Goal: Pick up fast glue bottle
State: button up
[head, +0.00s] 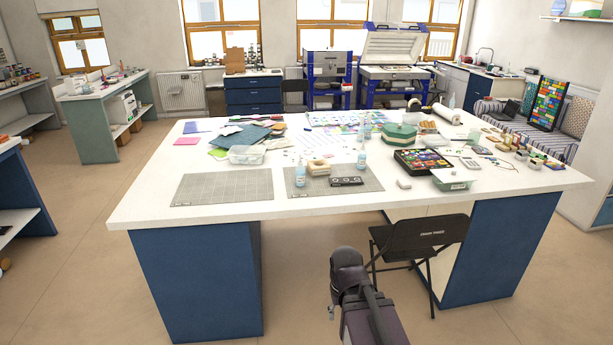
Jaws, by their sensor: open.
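Two small pale-blue bottles with narrow light tops stand upright on the big white table (150,205). One bottle (300,177) is near the front, on the left edge of the right-hand grey cutting mat (362,184). The other bottle (361,159) stands a little farther back and to the right. Their labels are too small to read, so I cannot tell which is the fast glue. Part of my dark arm (350,275) shows at the bottom, in front of the table and apart from the bottles. My gripper itself does not show.
A beige ring-shaped item (319,167) and a dark flat case (346,181) lie close to the near bottle. A clear tub (247,155), a tray of coloured pieces (423,161) and a grey-green box (453,180) surround the area. A black folding chair (425,238) stands at the table's front.

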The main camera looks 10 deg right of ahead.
aim_at(300, 170)
jog(key=u, duration=0.1)
jog(key=i, duration=0.95)
jog(key=z, duration=0.05)
